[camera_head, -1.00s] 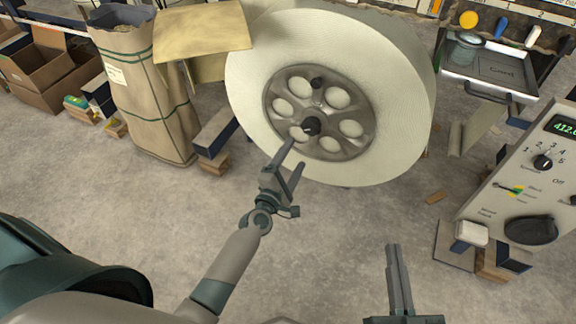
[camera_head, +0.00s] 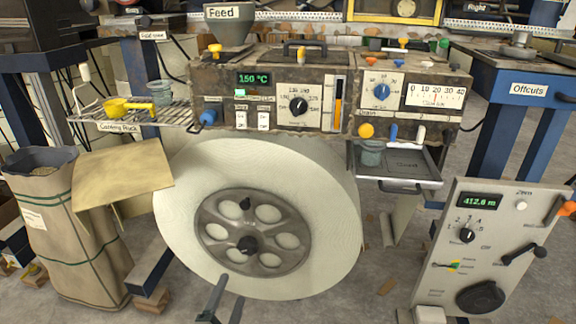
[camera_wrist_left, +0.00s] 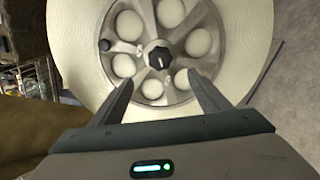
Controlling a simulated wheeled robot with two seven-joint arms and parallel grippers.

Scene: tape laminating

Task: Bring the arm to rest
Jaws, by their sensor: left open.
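My left gripper (camera_head: 222,303) shows at the bottom of the head view, in front of the lower part of a large cream tape roll (camera_head: 330,220). Its two fingers are apart with nothing between them. In the left wrist view, the open fingers (camera_wrist_left: 162,98) frame the roll's grey spoked hub (camera_wrist_left: 205,65) and its dark centre knob (camera_wrist_left: 159,54). The fingers look apart from the hub, though the exact gap cannot be told. My right gripper is not in view.
A machine with dials (camera_head: 275,95) stands above the roll. A control box reading 412.6 m (camera_head: 490,235) is at the right. A paper sack (camera_head: 75,240) and a tan sheet (camera_head: 122,175) are at the left. Grey floor shows between the roll and control box.

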